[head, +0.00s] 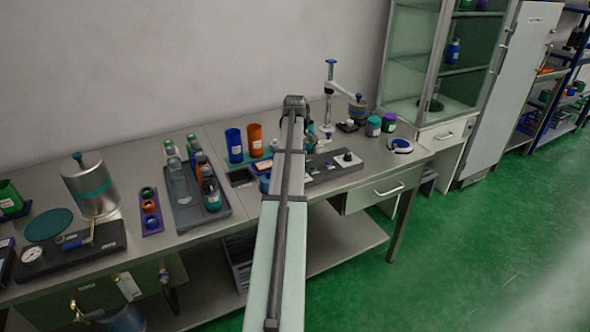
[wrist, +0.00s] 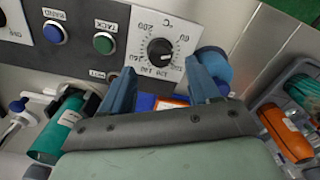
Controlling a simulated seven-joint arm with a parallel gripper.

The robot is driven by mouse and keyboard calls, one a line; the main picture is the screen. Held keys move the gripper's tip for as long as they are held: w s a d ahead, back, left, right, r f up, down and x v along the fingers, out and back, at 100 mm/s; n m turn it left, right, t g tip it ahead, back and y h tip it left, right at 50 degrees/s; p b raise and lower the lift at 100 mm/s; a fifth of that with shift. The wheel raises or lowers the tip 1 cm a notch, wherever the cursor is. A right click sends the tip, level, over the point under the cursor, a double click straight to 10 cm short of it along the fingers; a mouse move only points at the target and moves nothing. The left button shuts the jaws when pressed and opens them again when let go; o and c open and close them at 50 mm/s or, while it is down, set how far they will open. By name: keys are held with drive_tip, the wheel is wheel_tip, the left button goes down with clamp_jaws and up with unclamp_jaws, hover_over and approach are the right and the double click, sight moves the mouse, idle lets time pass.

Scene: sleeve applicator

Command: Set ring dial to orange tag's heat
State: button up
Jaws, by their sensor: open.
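The dial is a black knob (wrist: 160,52) on a white plate marked °C, with 200 and 60 among its readable marks. Its exact setting is too small to read. In the head view my arm hides the gripper. An orange label-like piece (wrist: 172,102) shows between the fingers, partly hidden by the gripper; no value is readable.
A blue button (wrist: 53,33) and a green button (wrist: 103,43) sit left of the dial. A blue round part (wrist: 213,62) is close beside the right finger. A teal bottle (wrist: 62,128) and an orange container (wrist: 286,134) flank the gripper.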

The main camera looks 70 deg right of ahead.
drive_tip(key=shift+f, duration=2.35)
drive_tip(key=shift+c, duration=0.4)
drive_tip(key=c, duration=1)
drive_tip(key=shift+o, duration=0.2)
